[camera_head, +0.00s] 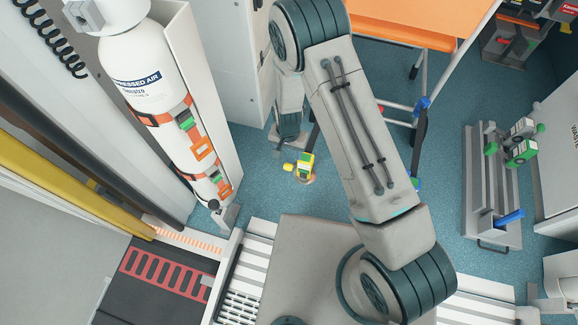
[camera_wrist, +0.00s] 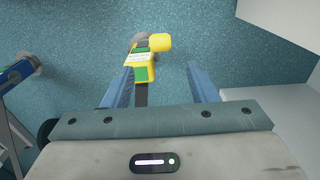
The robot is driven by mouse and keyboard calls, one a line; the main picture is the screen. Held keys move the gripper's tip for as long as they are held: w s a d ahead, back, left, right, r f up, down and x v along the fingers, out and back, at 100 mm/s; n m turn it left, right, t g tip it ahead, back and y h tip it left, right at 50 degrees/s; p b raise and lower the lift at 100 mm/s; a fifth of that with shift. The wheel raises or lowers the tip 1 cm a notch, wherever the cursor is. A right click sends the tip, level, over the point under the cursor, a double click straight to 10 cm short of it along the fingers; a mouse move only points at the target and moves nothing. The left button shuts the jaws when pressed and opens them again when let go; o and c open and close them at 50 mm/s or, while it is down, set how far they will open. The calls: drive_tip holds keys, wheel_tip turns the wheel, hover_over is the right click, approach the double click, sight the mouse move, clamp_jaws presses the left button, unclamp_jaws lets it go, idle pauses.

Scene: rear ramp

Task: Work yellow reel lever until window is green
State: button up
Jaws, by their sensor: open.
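The yellow reel (camera_head: 305,164) sits low near the floor in the middle of the head view, beside my arm. In the wrist view the reel (camera_wrist: 144,66) shows a yellow body, a pale label, green patches and a rounded yellow end sticking out to the right. I cannot tell for sure which part is the lever or which patch is the window. A dark strap runs from the reel toward my gripper (camera_wrist: 160,85). My gripper is open, its two blue fingers either side of the reel's lower part in the picture. I see no clear contact.
A compressed air cylinder (camera_head: 148,75) stands strapped at the left. An orange stretcher (camera_head: 420,22) is behind my arm, with a blue-ended leg (camera_wrist: 18,72) left in the wrist view. A grey rack (camera_head: 480,190) holds green items at right. Blue floor (camera_wrist: 80,50) is open around the reel.

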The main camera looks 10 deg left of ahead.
sight(289, 167)
wheel_tip(289, 167, down, 12)
drive_tip(key=b, duration=0.4)
drive_tip(key=shift+r, duration=0.2)
clamp_jaws()
